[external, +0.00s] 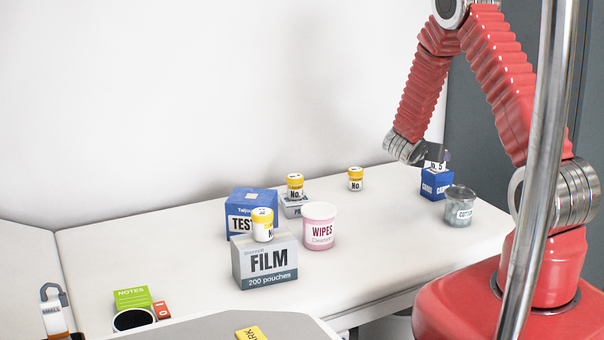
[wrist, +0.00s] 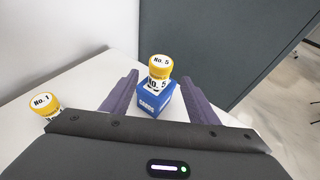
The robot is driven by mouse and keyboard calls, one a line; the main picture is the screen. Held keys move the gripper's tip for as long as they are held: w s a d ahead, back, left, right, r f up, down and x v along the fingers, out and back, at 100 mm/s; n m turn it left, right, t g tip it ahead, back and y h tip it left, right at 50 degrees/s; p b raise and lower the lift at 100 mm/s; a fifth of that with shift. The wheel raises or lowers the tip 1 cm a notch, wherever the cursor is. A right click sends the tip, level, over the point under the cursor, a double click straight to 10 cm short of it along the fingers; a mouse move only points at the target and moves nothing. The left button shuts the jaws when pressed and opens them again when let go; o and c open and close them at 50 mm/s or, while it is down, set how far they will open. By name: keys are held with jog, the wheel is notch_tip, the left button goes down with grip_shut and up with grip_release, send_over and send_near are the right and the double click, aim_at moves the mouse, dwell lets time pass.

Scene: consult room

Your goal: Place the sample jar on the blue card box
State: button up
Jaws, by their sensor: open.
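The sample jar, labelled No. 5 with a yellow lid (wrist: 160,68), stands upright on top of the blue card box (wrist: 155,103) in the wrist view. In the external view the blue card box (external: 434,187) is at the table's right, and the jar (external: 435,166) on it is partly hidden by my gripper. My gripper (wrist: 160,82) is open, with one finger on either side of the jar and box in the wrist view. Gaps show between the fingers and the jar.
A clear lidded tub (external: 460,208) stands close right of the card box. Similar yellow-lidded jars stand on the table (external: 355,180), on a small grey box (external: 294,186) and on the FILM box (external: 266,264). A pink WIPES tub (external: 319,228) is near.

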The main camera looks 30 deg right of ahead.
dwell(0.5)
jog(key=s+a+r+m+g+y, duration=0.1)
jog(key=s+a+r+m+g, duration=0.1)
jog(key=s+r+m, duration=0.55)
jog(key=s+a+r+m+g+y, duration=0.1)
jog(key=s+a+r+m+g, duration=0.15)
jog(key=s+r+m, duration=0.5)
jog(key=s+a+r+m+t+y, duration=0.1)
jog(key=s+a+r+m+y, duration=0.3)
jog(key=s+a, duration=0.4)
jog(key=s+a+r+m+t+y, duration=0.2)
jog(key=s+a+m+y, duration=0.3)
jog(key=s+a, duration=0.4)
jog(key=a+r, duration=0.1)
jog(key=a, duration=0.1)
jog(key=shift+s+a+r, duration=0.15)
jog(key=shift+a+r, duration=0.2)
jog(key=shift+r, duration=0.05)
